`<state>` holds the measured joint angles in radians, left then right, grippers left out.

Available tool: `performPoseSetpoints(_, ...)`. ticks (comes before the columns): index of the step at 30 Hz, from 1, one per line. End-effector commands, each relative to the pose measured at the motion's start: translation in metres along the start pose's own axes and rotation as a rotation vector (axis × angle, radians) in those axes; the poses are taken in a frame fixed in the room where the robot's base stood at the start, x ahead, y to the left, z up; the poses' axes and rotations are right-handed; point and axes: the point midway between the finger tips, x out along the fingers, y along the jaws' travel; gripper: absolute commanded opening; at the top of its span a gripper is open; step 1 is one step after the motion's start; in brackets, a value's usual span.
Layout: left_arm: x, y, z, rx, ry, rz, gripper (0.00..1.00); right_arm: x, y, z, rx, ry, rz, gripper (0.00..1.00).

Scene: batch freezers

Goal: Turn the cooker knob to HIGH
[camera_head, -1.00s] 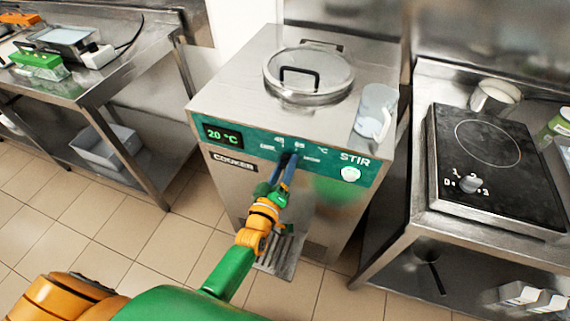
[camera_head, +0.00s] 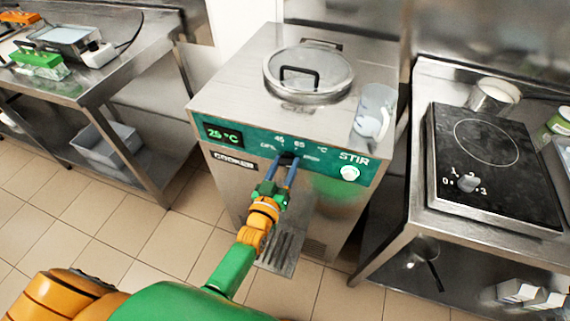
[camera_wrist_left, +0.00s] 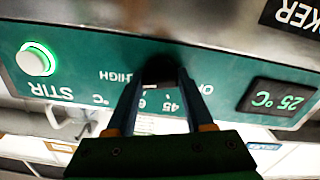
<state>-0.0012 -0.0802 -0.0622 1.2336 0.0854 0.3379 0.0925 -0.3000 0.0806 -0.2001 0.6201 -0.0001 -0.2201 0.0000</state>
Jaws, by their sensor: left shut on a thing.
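The cooker (camera_head: 235,166) is a steel box with a green front panel. Its black knob (camera_head: 288,158) sits mid-panel, below the 45 and 65 °C marks. My left gripper (camera_head: 287,163) is shut on the knob. In the left wrist view the panel is upside down, and the fingers (camera_wrist_left: 158,84) close around the dark knob (camera_wrist_left: 158,68), between the OFF and HIGH labels. The display (camera_head: 223,134) reads 25 °C. My right gripper is not in view.
A round STIR button (camera_head: 350,173) is lit at the panel's right. A lidded opening (camera_head: 308,75) and a clear jug (camera_head: 373,112) are on the cooker top. A hob (camera_head: 495,165) stands on the right counter, and a steel table (camera_head: 90,90) is at left.

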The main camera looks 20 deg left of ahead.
Motion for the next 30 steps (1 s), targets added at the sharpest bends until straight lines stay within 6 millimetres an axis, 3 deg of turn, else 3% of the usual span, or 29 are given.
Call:
performPoseSetpoints(12, -0.001, -0.001, 0.003, 0.009, -0.008, -0.001, 0.0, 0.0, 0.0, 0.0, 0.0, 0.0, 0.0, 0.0)
performPoseSetpoints(13, -0.001, -0.001, 0.003, 0.009, -0.008, -0.001, 0.58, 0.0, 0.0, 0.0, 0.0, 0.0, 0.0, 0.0)
performPoseSetpoints(16, -0.001, -0.001, 0.002, 0.008, -0.006, -0.001, 0.82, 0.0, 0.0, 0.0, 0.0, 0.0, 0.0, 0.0)
performPoseSetpoints(25, -0.003, 0.0, 0.001, 0.007, -0.004, 0.0, 0.82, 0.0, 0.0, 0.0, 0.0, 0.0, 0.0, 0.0)
performPoseSetpoints(30, -0.036, -0.001, 0.002, 0.007, -0.007, -0.001, 0.82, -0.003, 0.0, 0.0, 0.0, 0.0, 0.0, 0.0)
